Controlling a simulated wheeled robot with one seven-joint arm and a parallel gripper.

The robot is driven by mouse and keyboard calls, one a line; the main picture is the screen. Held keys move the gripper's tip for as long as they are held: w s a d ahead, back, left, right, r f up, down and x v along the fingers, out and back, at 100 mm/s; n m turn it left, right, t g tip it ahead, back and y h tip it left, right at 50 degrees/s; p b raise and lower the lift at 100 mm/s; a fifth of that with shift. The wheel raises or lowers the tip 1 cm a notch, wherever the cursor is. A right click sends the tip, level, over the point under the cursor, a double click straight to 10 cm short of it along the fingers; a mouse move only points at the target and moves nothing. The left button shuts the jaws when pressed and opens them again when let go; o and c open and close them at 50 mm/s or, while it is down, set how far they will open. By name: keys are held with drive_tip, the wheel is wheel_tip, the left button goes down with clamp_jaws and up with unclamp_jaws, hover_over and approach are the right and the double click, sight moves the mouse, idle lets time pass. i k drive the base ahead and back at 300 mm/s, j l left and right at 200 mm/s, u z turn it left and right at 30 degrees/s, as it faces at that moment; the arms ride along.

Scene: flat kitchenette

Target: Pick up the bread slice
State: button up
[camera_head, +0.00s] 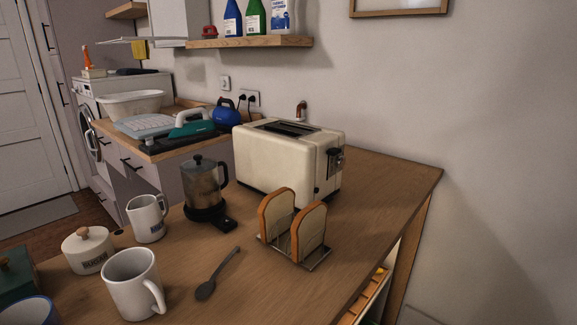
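Two bread slices stand upright in a metal toast rack (316,260) on the wooden counter. The left bread slice (276,213) is a little farther back. The right bread slice (311,230) is nearer and partly covers the rack's middle. Both have brown crusts and pale faces. My gripper is not in view, so its position relative to the bread is hidden.
A cream toaster (280,160) stands just behind the rack. A moka-style coffee pot (206,185), a spoon (216,275), white mugs (134,280) and a sugar jar (87,250) are to the left. The counter (375,195) is clear right of the rack up to its edge.

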sight(279, 203)
drive_tip(key=i+l, duration=0.75)
drive_tip(key=i+l+u, duration=0.1)
drive_tip(key=u, duration=0.35)
drive_tip(key=i+l+u, duration=0.1)
drive_tip(key=l+u, duration=0.15)
drive_tip(key=u, duration=0.2)
drive_tip(key=l+u, duration=0.2)
drive_tip(key=u, duration=0.65)
drive_tip(key=i, duration=0.05)
